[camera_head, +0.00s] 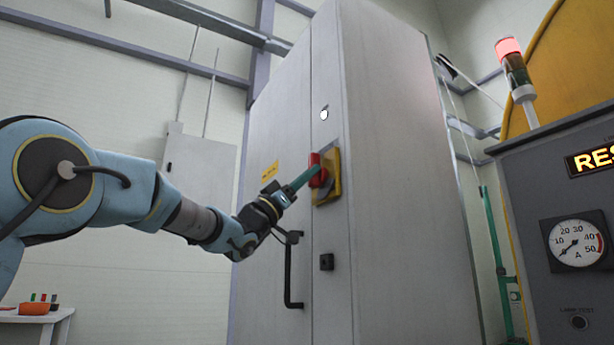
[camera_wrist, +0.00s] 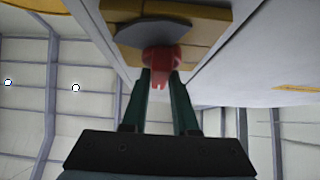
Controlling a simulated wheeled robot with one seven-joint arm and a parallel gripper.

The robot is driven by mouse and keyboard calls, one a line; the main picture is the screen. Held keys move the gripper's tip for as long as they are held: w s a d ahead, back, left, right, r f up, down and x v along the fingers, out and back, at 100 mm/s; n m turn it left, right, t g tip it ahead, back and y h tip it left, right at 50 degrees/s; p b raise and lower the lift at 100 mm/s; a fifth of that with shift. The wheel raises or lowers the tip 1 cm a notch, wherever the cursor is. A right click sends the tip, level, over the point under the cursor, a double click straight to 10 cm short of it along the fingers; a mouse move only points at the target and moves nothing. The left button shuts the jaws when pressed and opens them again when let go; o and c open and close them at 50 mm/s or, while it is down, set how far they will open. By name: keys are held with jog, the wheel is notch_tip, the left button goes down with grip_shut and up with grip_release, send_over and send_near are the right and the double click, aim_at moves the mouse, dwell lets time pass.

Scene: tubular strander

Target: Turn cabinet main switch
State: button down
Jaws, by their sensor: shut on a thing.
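The cabinet main switch is a red knob (camera_head: 314,171) on a yellow plate (camera_head: 333,178), mounted on the front of the tall grey cabinet (camera_head: 395,150). My gripper (camera_head: 312,174) reaches it from the left, its green fingers at the knob. In the wrist view my two fingers (camera_wrist: 161,75) close on the red knob (camera_wrist: 160,60) from either side, with the yellow plate (camera_wrist: 200,12) behind. The fingers and the wrist hide part of the knob, so its exact turn angle is hard to tell.
A black door handle (camera_head: 290,275) sticks out of the cabinet below my wrist. A dark control console (camera_head: 545,215) with a dial gauge (camera_head: 576,241) and a red lamp (camera_head: 508,47) stands at the right. A small table with an orange bin (camera_head: 38,308) is at lower left.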

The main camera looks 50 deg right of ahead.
jog(key=c, duration=0.7)
grip_release()
jog(key=shift+f, duration=0.1)
jog(key=b+v, duration=0.1)
jog(key=v, duration=0.9)
jog(key=shift+a+f, duration=0.2)
jog(key=shift+a, duration=0.1)
jog(key=shift+w, duration=0.1)
